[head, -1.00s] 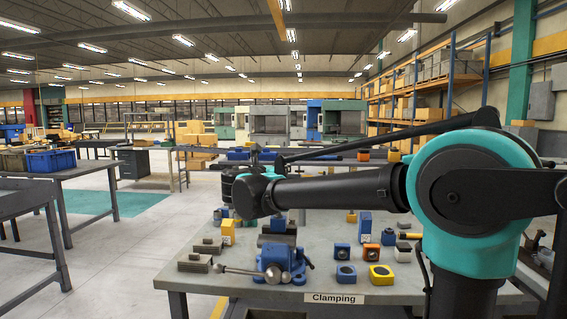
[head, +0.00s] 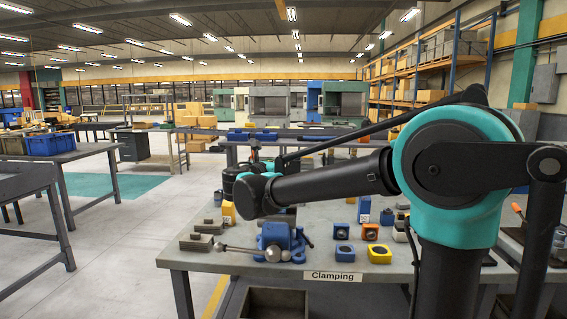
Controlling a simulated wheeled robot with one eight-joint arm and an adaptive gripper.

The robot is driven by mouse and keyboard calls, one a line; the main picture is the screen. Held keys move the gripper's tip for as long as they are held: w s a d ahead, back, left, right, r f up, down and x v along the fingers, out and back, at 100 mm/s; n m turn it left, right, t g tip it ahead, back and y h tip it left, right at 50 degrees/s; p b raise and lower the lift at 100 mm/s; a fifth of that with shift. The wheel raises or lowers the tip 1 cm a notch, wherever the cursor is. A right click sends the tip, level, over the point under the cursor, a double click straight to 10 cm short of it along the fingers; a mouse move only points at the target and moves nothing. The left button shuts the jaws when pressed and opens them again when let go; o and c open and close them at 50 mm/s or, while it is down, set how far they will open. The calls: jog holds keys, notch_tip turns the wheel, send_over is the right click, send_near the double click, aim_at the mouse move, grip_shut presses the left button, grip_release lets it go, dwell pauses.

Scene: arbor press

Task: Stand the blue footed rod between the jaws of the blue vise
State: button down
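The blue vise (head: 273,236) stands near the front edge of the bench, with a metal bar and round handle ends at its front. Its jaws face away or are too small to make out, and I see nothing standing above them. I cannot pick out the blue footed rod with certainty. A tall blue block (head: 364,207) stands farther back to the right. My arm reaches left above the bench, and its dark end (head: 233,181) is behind and left of the vise in the picture. The fingers are hidden or too dark to read, so what they hold does not show.
The grey bench (head: 322,259) carries a "Clamping" label (head: 333,276). Grey blocks (head: 203,234) lie left of the vise, with a yellow block (head: 228,212) behind. A blue block (head: 344,249), a yellow block (head: 380,254) and an orange block (head: 370,232) lie to the right.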

jog(key=shift+f, duration=0.25)
dwell(0.6)
jog(key=c, duration=1.5)
grip_release()
